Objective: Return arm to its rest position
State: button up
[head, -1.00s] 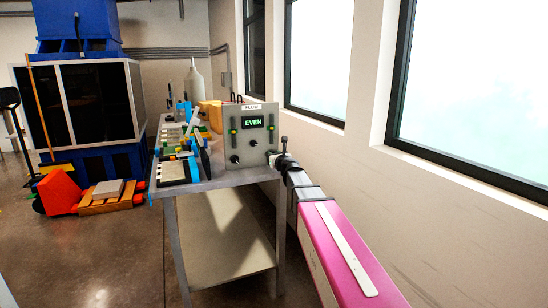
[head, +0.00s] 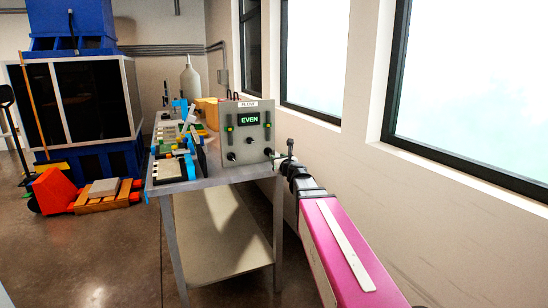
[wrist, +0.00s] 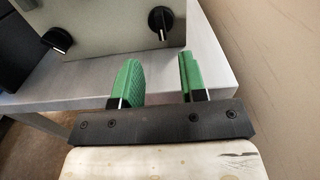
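My pink arm reaches from the lower right of the head view towards the right end of the bench. My gripper is small in the head view, beside the grey flow panel (head: 246,133), which stands on the bench end. In the wrist view my gripper (wrist: 158,78) has two green fingers set apart with an empty gap. Bench top and the bench's edge show beneath and beyond them. The panel's lower face (wrist: 110,22) with two black knobs lies just ahead, apart from the fingers. Its display reads EVEN in green.
The metal bench (head: 218,180) holds trays and several small tools. The wall (head: 335,165) with windows runs close along the right of my arm. An orange pallet jack (head: 56,190) and a blue machine (head: 85,100) stand at the left. Floor in front of them is clear.

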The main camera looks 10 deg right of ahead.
jog(key=shift+v, duration=0.9)
jog(key=s+a+f+n+g+y, duration=0.1)
jog(key=s+a+f+n+g, duration=0.1)
jog(key=s+f+n+g, duration=0.6)
jog(key=s+a+f+n+g, duration=0.25)
jog(key=s+f+n, duration=0.25)
jog(key=f+n, duration=0.8)
jog(key=s+d+f+n+g+h, duration=0.3)
jog(key=s+d+f+n, duration=0.1)
jog(key=s, duration=0.3)
jog(key=s+d+f+n+g+h, duration=0.3)
jog(key=s+f+n+g, duration=0.1)
jog(key=s+f+n, duration=0.3)
jog(key=shift+s+d+f, duration=0.35)
jog(key=shift+s, duration=0.3)
jog(key=shift+c, duration=0.3)
dwell(0.6)
